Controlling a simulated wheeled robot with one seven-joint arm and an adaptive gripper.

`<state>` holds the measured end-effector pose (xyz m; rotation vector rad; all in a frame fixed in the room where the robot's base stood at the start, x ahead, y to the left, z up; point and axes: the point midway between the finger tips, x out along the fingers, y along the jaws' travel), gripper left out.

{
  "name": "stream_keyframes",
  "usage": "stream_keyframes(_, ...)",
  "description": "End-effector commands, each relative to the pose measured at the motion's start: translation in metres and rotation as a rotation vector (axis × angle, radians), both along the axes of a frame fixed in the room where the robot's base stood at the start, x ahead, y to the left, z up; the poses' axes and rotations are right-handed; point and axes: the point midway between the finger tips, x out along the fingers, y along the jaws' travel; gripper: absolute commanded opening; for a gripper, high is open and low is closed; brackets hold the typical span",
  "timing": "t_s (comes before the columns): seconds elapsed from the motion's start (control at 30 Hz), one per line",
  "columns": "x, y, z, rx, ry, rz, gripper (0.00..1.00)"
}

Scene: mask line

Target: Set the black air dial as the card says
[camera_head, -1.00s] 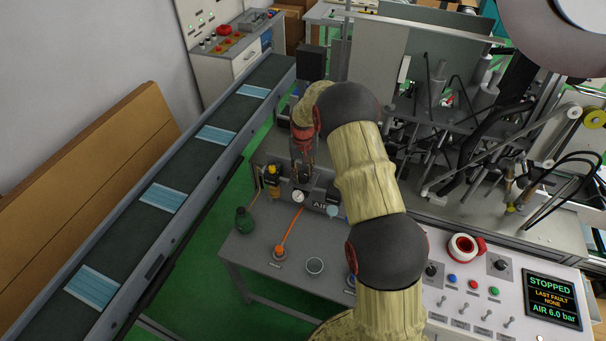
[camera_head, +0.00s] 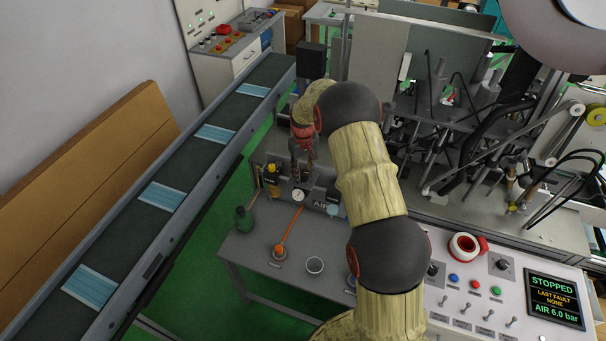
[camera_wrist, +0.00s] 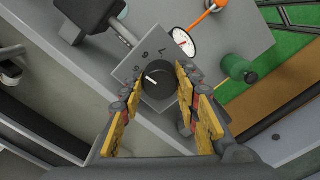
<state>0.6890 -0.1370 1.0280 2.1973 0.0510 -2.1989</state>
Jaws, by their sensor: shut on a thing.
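The black air dial (camera_wrist: 160,76) sits on a grey plate with a few printed digits, partly hard to read, in the wrist view. A white mark shows on its face. My gripper (camera_wrist: 158,84) has its yellow-padded fingers on both sides of the dial and is shut on it. In the head view my gripper (camera_head: 302,172) is at the air unit and hides the dial. A white round gauge (camera_head: 298,195) is just below it, and also shows in the wrist view (camera_wrist: 183,42). The screen (camera_head: 553,299) reads STOPPED and AIR 6.0 bar. I cannot make out the card.
A conveyor (camera_head: 140,239) with blue masks runs along the left. The machine and its control panel (camera_head: 460,318) stand at right.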

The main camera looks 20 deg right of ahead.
Motion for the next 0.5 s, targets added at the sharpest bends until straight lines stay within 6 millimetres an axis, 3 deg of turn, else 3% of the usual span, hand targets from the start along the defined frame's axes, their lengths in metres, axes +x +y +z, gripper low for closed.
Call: stream_keyframes(0.5,0.0,0.0003,-0.0006,0.0,0.0,0.328,0.07)
